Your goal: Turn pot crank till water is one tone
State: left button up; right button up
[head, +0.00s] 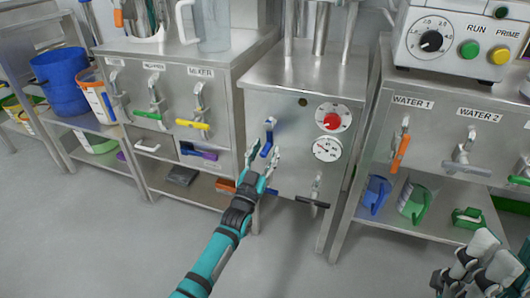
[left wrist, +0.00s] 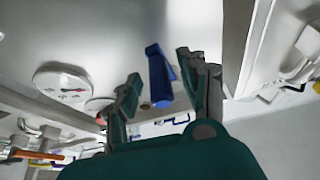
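A blue lever handle (head: 268,137) sits on the front of the middle steel cabinet (head: 285,105). No crank is labelled "pot", so I cannot tell whether this lever is the one named. My left gripper (head: 262,163) is at the lever's lower end. In the left wrist view, the blue handle (left wrist: 158,75) stands between the two spread fingers of my left gripper (left wrist: 165,90), with gaps on both sides. My right gripper (head: 482,264) is at the lower right, fingers apart and empty, away from the cabinets. No water surface can be made out.
Right of the lever are a red knob dial (head: 332,117), a gauge (head: 327,148) and a black-handled valve (head: 313,203). WATER 1 (head: 400,145) and WATER 2 (head: 465,155) valves are at the right. The left cabinet (head: 180,85) carries several lever valves. Floor in front is clear.

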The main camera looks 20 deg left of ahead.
pick_arm(q)
grip_shut()
dwell(0.4)
